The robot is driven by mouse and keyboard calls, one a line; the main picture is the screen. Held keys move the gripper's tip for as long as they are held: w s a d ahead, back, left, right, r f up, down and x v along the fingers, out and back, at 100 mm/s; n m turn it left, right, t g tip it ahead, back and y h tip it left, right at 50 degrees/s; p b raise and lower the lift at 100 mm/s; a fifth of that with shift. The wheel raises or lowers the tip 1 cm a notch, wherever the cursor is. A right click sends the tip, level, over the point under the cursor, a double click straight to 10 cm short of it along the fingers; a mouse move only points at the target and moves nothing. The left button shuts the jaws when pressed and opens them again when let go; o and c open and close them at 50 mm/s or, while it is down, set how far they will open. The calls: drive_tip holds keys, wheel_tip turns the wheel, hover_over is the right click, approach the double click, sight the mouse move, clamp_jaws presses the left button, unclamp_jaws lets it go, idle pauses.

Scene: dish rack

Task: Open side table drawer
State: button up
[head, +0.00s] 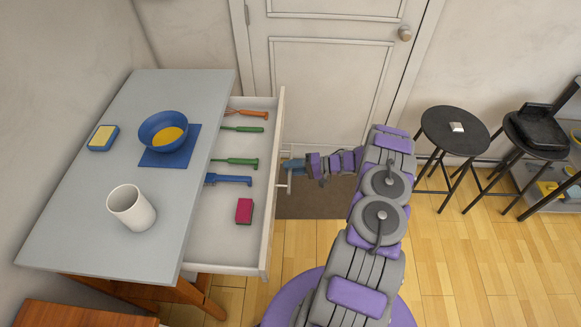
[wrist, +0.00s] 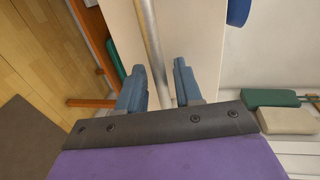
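The side table (head: 85,220) stands at the left in the head view. Its drawer (head: 215,235) is pulled far out to the right, and its inside shows. The silver bar handle (head: 289,180) is on the drawer front (head: 272,200). My gripper (head: 291,166) is at the handle. In the wrist view, the handle bar (wrist: 151,45) runs between the two blue fingers of my gripper (wrist: 158,75), in front of the pale drawer front (wrist: 195,35). The fingers are apart, with a gap beside the bar.
The drawer holds several utensils and a red sponge (head: 244,211). A blue bowl (head: 164,131), a white cup (head: 131,208) and a yellow-and-blue sponge (head: 103,138) are on the tabletop. Black stools (head: 453,131) stand at the right.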

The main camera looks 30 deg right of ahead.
drive_tip(key=p+v, duration=0.2)
drive_tip(key=v, duration=1.5)
drive_tip(key=shift+w+f, duration=0.15)
drive_tip(key=shift+f, duration=0.05)
drive_tip(key=shift+d, duration=0.1)
